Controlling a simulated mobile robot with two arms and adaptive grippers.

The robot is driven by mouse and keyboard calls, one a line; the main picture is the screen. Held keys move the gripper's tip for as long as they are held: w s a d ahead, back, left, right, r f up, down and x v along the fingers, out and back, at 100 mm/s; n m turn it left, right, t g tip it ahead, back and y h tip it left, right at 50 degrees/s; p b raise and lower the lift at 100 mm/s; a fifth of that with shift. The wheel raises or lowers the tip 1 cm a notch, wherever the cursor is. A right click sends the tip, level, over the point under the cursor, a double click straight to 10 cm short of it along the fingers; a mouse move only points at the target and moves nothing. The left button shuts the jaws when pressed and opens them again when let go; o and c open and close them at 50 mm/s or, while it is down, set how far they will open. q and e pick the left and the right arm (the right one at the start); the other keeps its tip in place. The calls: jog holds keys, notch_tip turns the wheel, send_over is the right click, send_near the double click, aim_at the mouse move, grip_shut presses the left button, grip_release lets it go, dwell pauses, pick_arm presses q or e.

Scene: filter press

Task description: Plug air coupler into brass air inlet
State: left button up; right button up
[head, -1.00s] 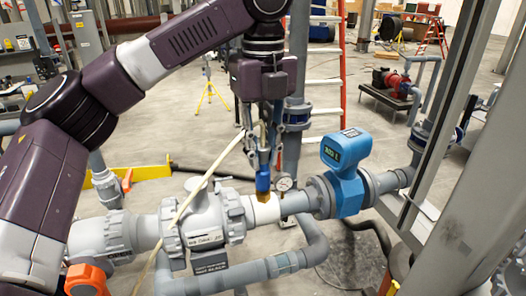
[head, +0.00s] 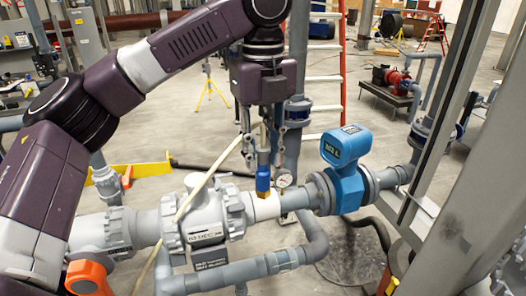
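The blue air coupler (head: 263,179) stands upright on the brass air inlet (head: 261,194), on top of the white pipe section. Only a little brass shows below the coupler, so I cannot tell how deeply it is seated. My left gripper (head: 263,160) points down above the coupler. Its fingers are spread on either side of the coupler's upper stem, and it looks open and clear of the blue body. A cream hose (head: 190,200) slants up from the lower left toward the gripper. My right gripper is not in view.
A blue flow meter (head: 345,168) is further right on the pipe. A grey valve body (head: 203,213) is to the left. A grey steel post (head: 465,170) stands at the right.

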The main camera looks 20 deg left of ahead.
pick_arm(q)
jog(key=shift+o, duration=1.4)
jog(key=shift+r, duration=0.1)
notch_tip(320, 180, up, 12)
